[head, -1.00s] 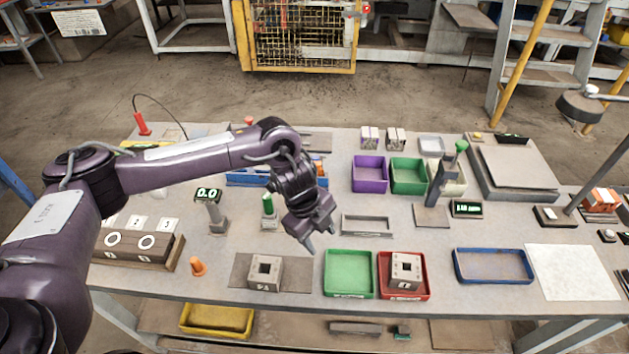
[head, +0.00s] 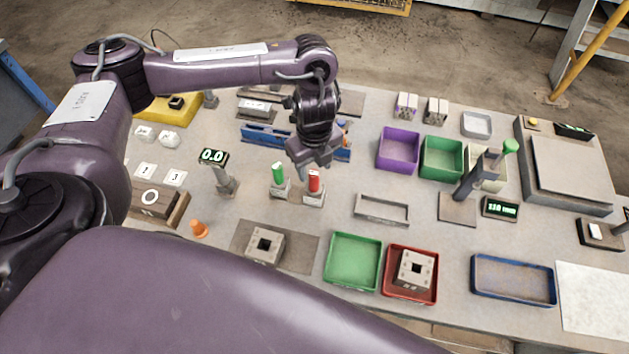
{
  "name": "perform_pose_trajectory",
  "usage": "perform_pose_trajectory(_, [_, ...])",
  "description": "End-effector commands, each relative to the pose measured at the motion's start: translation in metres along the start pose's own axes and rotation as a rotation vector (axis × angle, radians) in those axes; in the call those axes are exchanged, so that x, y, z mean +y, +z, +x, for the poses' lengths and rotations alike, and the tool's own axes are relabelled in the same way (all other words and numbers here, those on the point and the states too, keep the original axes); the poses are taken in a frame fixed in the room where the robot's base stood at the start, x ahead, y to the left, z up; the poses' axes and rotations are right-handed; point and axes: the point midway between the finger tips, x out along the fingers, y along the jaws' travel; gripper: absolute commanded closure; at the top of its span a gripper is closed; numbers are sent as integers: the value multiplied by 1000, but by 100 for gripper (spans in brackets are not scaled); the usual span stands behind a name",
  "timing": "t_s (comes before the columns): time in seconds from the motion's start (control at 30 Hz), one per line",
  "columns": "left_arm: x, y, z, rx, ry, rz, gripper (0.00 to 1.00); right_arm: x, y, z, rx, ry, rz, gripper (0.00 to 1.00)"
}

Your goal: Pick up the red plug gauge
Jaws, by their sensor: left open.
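The red plug gauge (head: 314,182) stands upright in a small grey holder (head: 313,198) near the middle of the table. My left gripper (head: 304,172) is just above and beside it, pointing down, with its jaws open. Whether a finger touches the red gauge cannot be told. The green plug gauge (head: 278,173) stands in its own holder just to the left. My right gripper is not in view.
A digital readout stand (head: 225,183) is to the left. A blue rack (head: 262,134) lies behind the gauges. A grey frame (head: 382,209) is at right. A green tray (head: 353,262) and a red tray with a hollow brick (head: 415,268) are in front.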

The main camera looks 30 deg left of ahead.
Motion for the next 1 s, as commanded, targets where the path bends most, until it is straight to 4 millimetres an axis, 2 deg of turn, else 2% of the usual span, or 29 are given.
perform_pose_trajectory(0.03, [2,-2,9,5,5,0,51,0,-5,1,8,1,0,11])
perform_pose_trajectory(0.2, [2,-1,30,4,2,0,51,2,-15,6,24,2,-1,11])
perform_pose_trajectory(0.57, [2,0,36,1,0,0,51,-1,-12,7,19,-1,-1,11])
perform_pose_trajectory(0.93, [2,0,36,1,0,0,98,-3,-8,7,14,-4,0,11])
perform_pose_trajectory(1.0, [2,0,36,1,0,0,100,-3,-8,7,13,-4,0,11])
